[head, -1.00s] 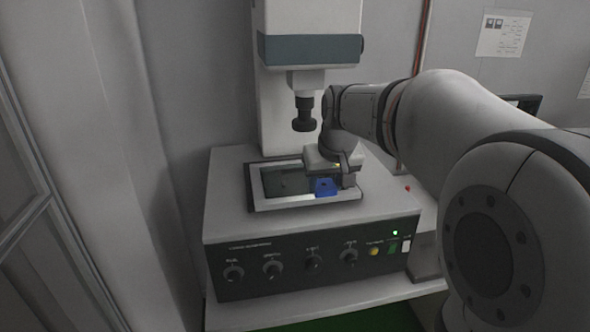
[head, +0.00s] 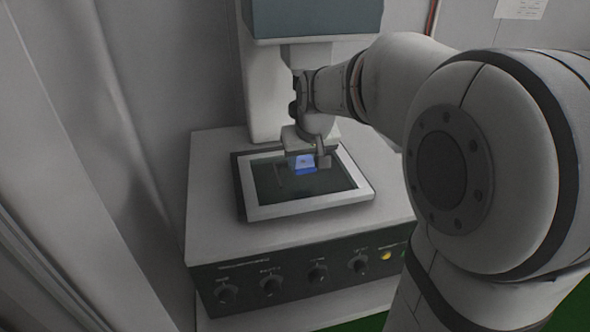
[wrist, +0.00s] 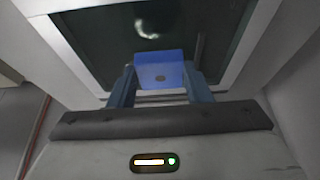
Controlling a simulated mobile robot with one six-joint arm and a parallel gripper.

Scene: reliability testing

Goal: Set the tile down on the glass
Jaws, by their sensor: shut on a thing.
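A small blue tile (head: 304,163) is held by my gripper (head: 306,166), over the far part of the dark glass (head: 310,186) of the framed stage. In the wrist view the blue tile (wrist: 160,67) sits between the two fingers of my gripper (wrist: 160,80), which are shut on it. The dark glass (wrist: 100,38) lies beyond and under it, with a bright reflection. A blue patch below the tile in the head view looks like its reflection. I cannot tell whether the tile touches the glass.
A pale frame (head: 250,190) borders the glass on top of the white instrument base (head: 210,190). The instrument's column and head (head: 310,20) stand close behind my gripper. Knobs (head: 271,286) line the dark front panel. The near part of the glass is clear.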

